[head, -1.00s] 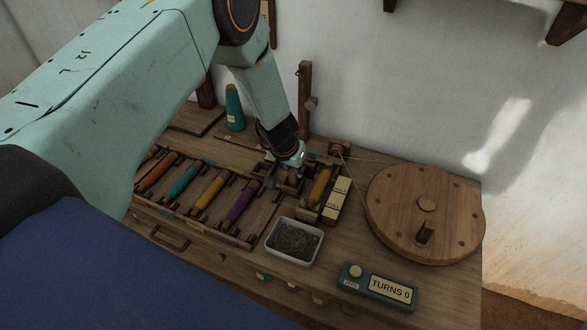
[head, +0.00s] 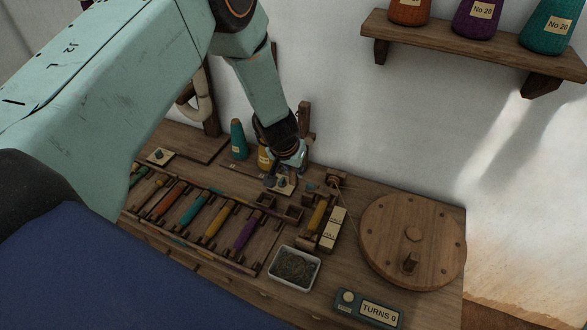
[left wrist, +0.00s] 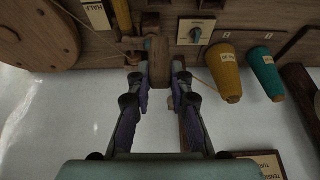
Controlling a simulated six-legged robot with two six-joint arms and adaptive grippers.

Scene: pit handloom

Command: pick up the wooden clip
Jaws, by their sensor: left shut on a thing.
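My left gripper (head: 291,166) is low over the back of the bench, left of the winding wheel. In the left wrist view my left gripper (left wrist: 160,76) has its two dark fingers closed on the sides of a brown wooden piece, which I take for the wooden clip (left wrist: 158,58). In the head view the clip cannot be made out clearly at the gripper. Whether the clip is clear of the bench I cannot tell. My right gripper is not in view.
The wooden wheel (head: 412,241) stands at the right, the rack of coloured bobbins (head: 211,222) at the left. A white tray (head: 293,285) and a TURNS box (head: 369,308) lie in front. A teal cone (head: 238,139) and a yellow cone (left wrist: 224,72) stand near the gripper.

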